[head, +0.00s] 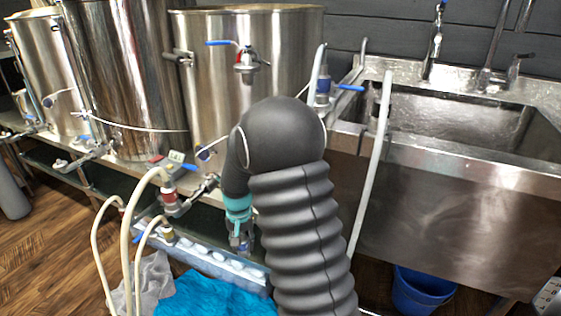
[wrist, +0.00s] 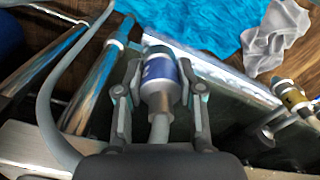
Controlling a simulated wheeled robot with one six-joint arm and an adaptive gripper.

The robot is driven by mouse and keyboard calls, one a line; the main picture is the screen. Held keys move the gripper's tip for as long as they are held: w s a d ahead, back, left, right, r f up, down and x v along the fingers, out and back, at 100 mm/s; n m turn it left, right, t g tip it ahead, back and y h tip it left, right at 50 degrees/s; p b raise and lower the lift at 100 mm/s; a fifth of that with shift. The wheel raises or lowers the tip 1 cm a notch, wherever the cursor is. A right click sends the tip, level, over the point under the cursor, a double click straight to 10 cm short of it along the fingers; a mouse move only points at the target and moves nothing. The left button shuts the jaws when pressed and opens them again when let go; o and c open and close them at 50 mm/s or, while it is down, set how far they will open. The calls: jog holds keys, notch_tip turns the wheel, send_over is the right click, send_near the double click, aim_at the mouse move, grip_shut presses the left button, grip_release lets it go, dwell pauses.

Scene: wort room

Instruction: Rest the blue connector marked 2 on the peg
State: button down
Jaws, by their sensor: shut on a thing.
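My gripper (head: 240,238) hangs at the end of my dark arm, low in front of the steel bench. It is shut on a blue connector (wrist: 160,70), a silver and blue cylinder with a pale hose running back toward the wrist. A light mark shows on its blue band, but I cannot read it clearly. In the head view the connector (head: 243,244) is small and partly hidden by the fingers. It is beside a pale blue rail (head: 205,262) with several white knobs. I cannot tell which part is the peg, or whether the connector touches anything.
Steel kettles (head: 245,95) stand on the bench. Pale hoses (head: 127,240) hang there. A sink (head: 450,120) is right, a blue bucket (head: 420,290) below it. Blue cloth (head: 215,297) lies low.

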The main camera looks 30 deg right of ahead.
jog(key=d+r+m+p, duration=0.1)
jog(key=d+r+m, duration=0.45)
jog(key=r, duration=0.65)
jog(key=d+r+m+p, duration=0.1)
jog(key=d+r+m, duration=0.5)
jog(key=r, duration=0.5)
jog(key=shift+n+h, duration=0.3)
jog(key=shift+n, duration=0.45)
jog(key=shift+w+d+f+b, duration=0.1)
jog(key=shift+f+b, duration=0.05)
jog(key=shift+f, duration=0.7)
jog(key=shift+w+d+f+b, duration=0.1)
jog(key=shift+w+d+f, duration=0.05)
jog(key=shift+f, duration=0.65)
jog(key=shift+w+d+f+b, duration=0.1)
jog(key=shift+f+b, duration=0.05)
jog(key=shift+f, duration=0.7)
jog(key=shift+f+b, duration=1.55)
jog(key=shift+f, duration=0.65)
jog(key=shift+f, duration=0.15)
jog(key=c, duration=0.6)
grip_release()
jog(key=shift+c, duration=0.2)
notch_tip(320, 180, up, 8)
jog(key=shift+a+f, duration=0.2)
